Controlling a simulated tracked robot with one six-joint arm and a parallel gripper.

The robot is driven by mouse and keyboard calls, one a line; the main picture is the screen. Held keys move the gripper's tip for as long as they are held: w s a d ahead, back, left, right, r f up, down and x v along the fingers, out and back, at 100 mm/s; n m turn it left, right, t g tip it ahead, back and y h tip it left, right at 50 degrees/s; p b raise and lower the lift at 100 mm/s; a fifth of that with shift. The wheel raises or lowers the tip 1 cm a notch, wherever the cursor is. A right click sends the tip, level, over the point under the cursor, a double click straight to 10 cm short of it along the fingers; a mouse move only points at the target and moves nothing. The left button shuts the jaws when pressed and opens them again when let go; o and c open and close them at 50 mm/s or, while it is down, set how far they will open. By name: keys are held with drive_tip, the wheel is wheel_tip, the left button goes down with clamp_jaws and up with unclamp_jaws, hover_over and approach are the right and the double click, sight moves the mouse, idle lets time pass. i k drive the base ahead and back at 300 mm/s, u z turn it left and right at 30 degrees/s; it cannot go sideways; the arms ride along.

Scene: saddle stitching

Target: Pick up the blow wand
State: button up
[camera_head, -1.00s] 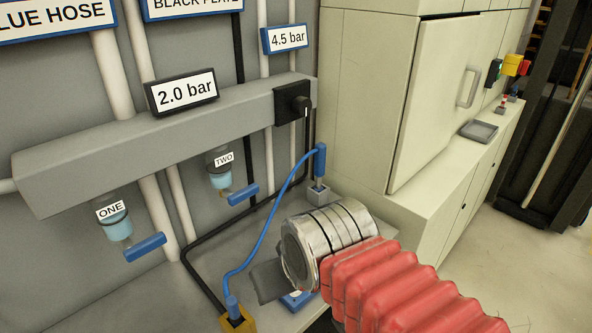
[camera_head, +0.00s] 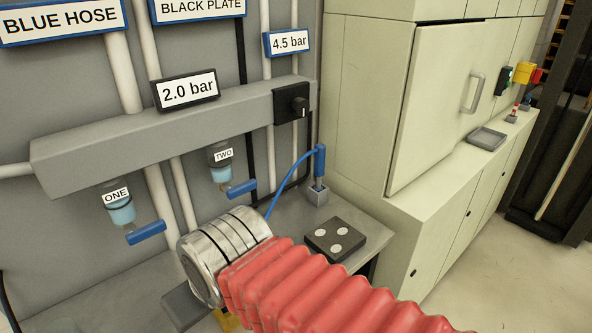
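The blow wand, a slim blue upright handle (camera_head: 319,160), stands in a small grey block holder (camera_head: 318,195) on the grey bench. A blue hose (camera_head: 287,185) curves from its top down to the left, behind my arm. My arm, with red bellows and a silver cuff, crosses the lower middle of the view. My gripper (camera_head: 187,306) shows only as a dark grey part below the cuff, left of and apart from the wand. Its fingertips are hidden, so I cannot see its opening.
A black block (camera_head: 335,238) with three pale discs lies on the bench right of my arm. A grey pipe rail (camera_head: 150,130) with two blue-handled bowls, ONE and TWO, runs above. A pale cabinet (camera_head: 385,120) stands right of the wand. Part of a yellow block (camera_head: 228,320) shows under my arm.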

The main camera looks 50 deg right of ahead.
sight(319, 157)
drive_tip(key=u, duration=1.6)
drive_tip(key=k, duration=1.5)
drive_tip(key=z, duration=1.1)
drive_tip(key=i, duration=0.1)
drive_tip(key=z, duration=0.05)
